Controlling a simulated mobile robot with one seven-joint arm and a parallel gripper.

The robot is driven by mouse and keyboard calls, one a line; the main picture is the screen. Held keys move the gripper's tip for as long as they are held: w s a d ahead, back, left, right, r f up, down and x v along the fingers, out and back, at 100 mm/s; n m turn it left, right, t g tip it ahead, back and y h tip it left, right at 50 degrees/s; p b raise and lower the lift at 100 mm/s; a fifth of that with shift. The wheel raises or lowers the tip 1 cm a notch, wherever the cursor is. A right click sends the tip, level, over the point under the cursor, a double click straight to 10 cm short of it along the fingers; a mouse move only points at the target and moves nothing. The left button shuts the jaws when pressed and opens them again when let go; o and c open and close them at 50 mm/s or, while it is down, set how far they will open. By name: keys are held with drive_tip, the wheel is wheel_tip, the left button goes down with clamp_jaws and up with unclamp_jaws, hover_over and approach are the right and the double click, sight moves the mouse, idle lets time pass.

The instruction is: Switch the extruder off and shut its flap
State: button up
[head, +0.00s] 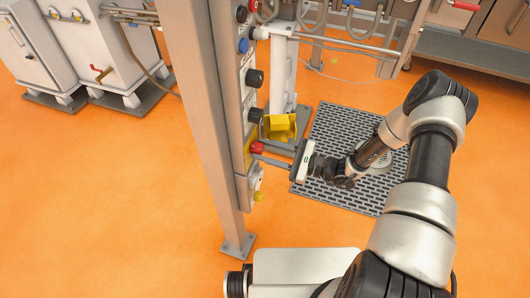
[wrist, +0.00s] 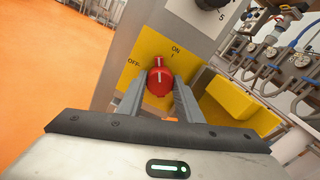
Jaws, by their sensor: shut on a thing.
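The extruder's red switch knob (head: 257,148) sits on a yellow plate low on the grey control post. In the wrist view the knob (wrist: 159,82) lies between my two fingers, and my gripper (wrist: 159,93) is shut on it. The knob's white line points up in the picture, between the OFF mark at left and the ON mark at upper right. The yellow flap (head: 279,127) stands open, sticking out to the right of the post above my gripper. In the wrist view the flap (wrist: 240,103) is right of the knob.
A pale column (head: 283,75) and a dark floor grate (head: 335,125) are behind my arm. Orange floor (head: 120,220) is clear left of the post.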

drive_tip(key=n+b, duration=0.2)
drive_tip(key=n, duration=0.4)
drive_tip(key=shift+f, duration=0.1)
drive_tip(key=n+b, duration=0.1)
drive_tip(key=n, duration=0.4)
drive_tip(key=shift+n, duration=0.4)
drive_tip(key=o, duration=1)
drive_tip(key=shift+o, duration=0.2)
drive_tip(key=p+v, duration=0.1)
drive_tip(key=v, duration=1.6)
drive_tip(key=shift+d, duration=0.2)
drive_tip(key=shift+s, duration=0.1)
